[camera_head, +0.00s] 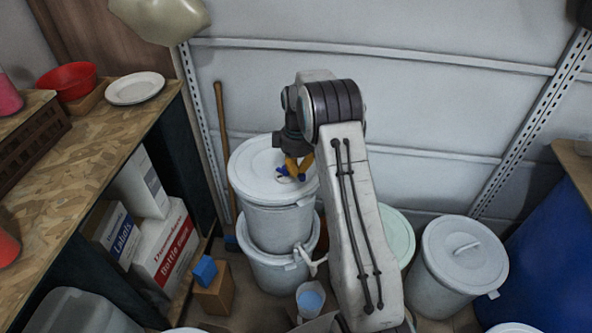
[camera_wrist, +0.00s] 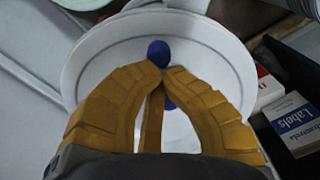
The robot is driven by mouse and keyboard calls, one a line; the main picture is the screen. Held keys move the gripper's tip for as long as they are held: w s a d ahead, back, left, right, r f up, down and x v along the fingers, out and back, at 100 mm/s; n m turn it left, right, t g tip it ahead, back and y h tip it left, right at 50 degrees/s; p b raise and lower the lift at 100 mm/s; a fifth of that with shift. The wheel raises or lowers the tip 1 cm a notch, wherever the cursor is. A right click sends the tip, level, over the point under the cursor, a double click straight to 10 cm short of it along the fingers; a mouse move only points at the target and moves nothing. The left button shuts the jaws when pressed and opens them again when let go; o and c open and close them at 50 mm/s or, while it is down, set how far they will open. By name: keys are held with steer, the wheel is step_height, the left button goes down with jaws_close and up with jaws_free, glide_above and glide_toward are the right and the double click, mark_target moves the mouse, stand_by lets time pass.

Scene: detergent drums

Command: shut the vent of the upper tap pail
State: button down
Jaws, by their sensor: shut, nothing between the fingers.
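Two white pails are stacked against the wall in the head view. The upper pail (camera_head: 272,221) has a white lid (camera_head: 262,158), and the lower pail (camera_head: 272,272) is beneath it. A white tap (camera_head: 312,262) sticks out low on the stack's right. The blue vent (camera_head: 282,171) is on the upper lid. My gripper (camera_head: 297,173), with yellow-orange fingers, points down at it. In the wrist view the fingers (camera_wrist: 163,72) are shut, empty, their tips close by the vent's blue knob (camera_wrist: 158,50). More blue shows behind them. Whether they touch it I cannot tell.
A lidded white pail (camera_head: 462,255) and a blue drum (camera_head: 548,235) stand on the right. A shelf with boxes (camera_head: 165,248) is on the left. A blue block (camera_head: 204,270) sits on a brown block (camera_head: 213,294). A cup (camera_head: 311,299) is below the tap.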

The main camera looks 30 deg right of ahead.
steer(key=n, duration=0.2)
steer(key=d+n, duration=0.1)
steer(key=shift+w+f+n+p, duration=0.25)
steer(key=shift+n+p, duration=0.05)
steer(key=n, duration=0.1)
steer(key=w+n, duration=0.1)
steer(key=n, duration=0.1)
steer(key=shift+d+n+p, duration=0.3)
steer(key=shift+d, duration=0.05)
steer(key=n, duration=0.1)
steer(key=w+n, duration=0.1)
steer(key=n, duration=0.1)
steer(key=shift+w+d+p, duration=0.15)
steer(key=shift+p, duration=0.2)
steer(key=shift+w+n, duration=0.25)
steer(key=shift+n, duration=0.6)
steer(key=shift+w+n, duration=0.25)
steer(key=shift+n, duration=0.6)
steer(key=c, duration=1.9)
jaws_free()
steer(key=o, duration=0.4)
steer(key=shift+w+f, duration=0.1)
steer(key=shift+w, duration=0.05)
steer(key=o, duration=0.4)
steer(key=shift+c, duration=0.2)
steer(key=shift+w+r, duration=0.1)
steer(key=shift+r, duration=0.2)
